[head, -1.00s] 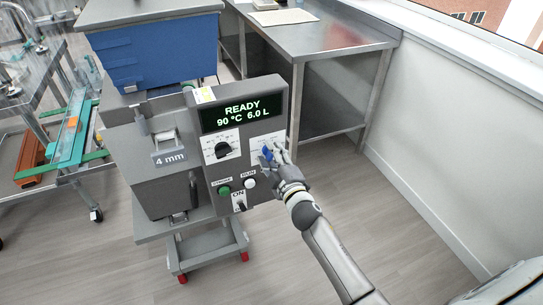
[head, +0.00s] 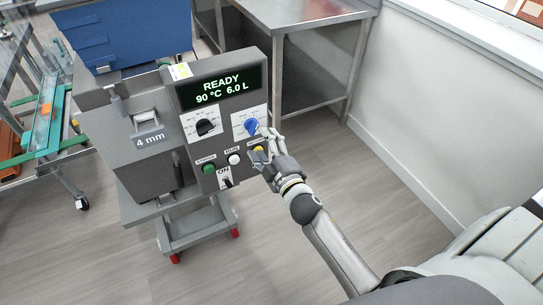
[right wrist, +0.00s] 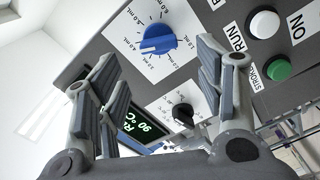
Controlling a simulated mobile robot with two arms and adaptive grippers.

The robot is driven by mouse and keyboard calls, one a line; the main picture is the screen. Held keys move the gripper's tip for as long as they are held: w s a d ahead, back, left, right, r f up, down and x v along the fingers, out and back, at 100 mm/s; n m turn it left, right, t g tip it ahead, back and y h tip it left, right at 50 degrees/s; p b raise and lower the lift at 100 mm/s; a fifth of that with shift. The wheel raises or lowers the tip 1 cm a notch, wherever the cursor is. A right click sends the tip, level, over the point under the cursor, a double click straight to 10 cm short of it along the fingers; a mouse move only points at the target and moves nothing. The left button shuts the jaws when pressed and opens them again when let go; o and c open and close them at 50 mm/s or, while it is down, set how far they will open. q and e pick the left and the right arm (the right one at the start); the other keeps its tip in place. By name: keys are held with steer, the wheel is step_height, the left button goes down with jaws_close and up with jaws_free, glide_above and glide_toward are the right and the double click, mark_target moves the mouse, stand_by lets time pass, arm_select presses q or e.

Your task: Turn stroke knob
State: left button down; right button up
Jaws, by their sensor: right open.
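The blue knob (head: 251,126) sits on a white dial plate with mL marks at the right of the depositor's panel. It also shows in the right wrist view (right wrist: 158,39), where its white line points toward the lower-left marks, near 4.0 mL. My right gripper (head: 262,147) is open and empty just below and right of the blue knob, apart from it. In the right wrist view its two fingers (right wrist: 158,75) are spread, with the knob beyond and between them. My left gripper is in neither view.
A black knob (head: 205,127) sits left of the blue one. Below are a green button (head: 209,169), a white button (head: 234,159), a yellow button (head: 258,149) and the ON switch (head: 226,182). The display (head: 222,88) reads READY, 90 °C, 6.0 L. A steel table (head: 300,15) stands behind.

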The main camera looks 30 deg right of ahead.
steer(key=shift+s, duration=2.7)
